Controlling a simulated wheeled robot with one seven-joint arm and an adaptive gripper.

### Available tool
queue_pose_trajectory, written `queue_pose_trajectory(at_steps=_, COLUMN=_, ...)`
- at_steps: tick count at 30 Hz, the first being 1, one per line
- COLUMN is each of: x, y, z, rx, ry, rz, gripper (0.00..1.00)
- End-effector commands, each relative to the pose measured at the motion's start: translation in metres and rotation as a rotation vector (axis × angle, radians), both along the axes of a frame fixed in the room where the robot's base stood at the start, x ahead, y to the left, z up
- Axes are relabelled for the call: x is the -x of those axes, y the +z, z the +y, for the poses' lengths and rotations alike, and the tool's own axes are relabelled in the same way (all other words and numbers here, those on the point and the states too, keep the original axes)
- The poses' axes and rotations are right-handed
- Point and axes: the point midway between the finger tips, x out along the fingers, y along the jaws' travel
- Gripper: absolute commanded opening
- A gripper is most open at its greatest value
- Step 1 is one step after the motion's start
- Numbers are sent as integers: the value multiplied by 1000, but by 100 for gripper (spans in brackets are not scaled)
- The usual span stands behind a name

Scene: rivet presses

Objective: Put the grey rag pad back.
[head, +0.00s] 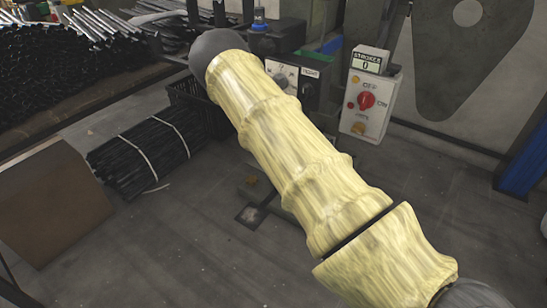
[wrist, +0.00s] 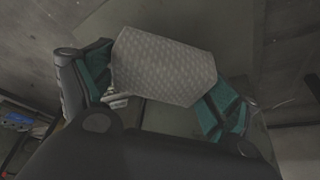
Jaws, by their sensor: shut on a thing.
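The grey rag pad (wrist: 165,68) is in the wrist view, a light grey, finely patterned piece with angled ends. My gripper (wrist: 160,85) is shut on it, with the green-padded fingers at its left and right sides. The pad looks held clear of the dark grey surfaces behind it, but the distance is hard to tell. In the head view my arm in its yellowish sleeve crosses the middle, and neither the gripper nor the pad can be made out there.
A control box (head: 366,98) with a red knob and a strokes display stands behind my arm. A bundle of dark rods (head: 148,152) lies on the floor at left, near a brown panel (head: 50,200). More rods are stacked at upper left.

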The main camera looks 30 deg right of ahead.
Motion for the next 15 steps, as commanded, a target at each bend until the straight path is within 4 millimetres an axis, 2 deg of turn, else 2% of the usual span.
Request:
queue_pose_trajectory(at_steps=1, x=0, y=-12, z=0, rx=0, ry=1, rz=0, gripper=70)
queue_pose_trajectory(at_steps=4, x=0, y=-21, z=0, rx=-1, ry=1, rz=0, gripper=70)
queue_pose_trajectory(at_steps=6, x=0, y=-22, z=0, rx=-1, ry=0, rz=-1, gripper=67)
queue_pose_trajectory(at_steps=14, x=0, y=-22, z=0, rx=-1, ry=0, rz=0, gripper=66)
queue_pose_trajectory(at_steps=15, x=0, y=-22, z=0, rx=-1, ry=0, rz=-1, gripper=94)
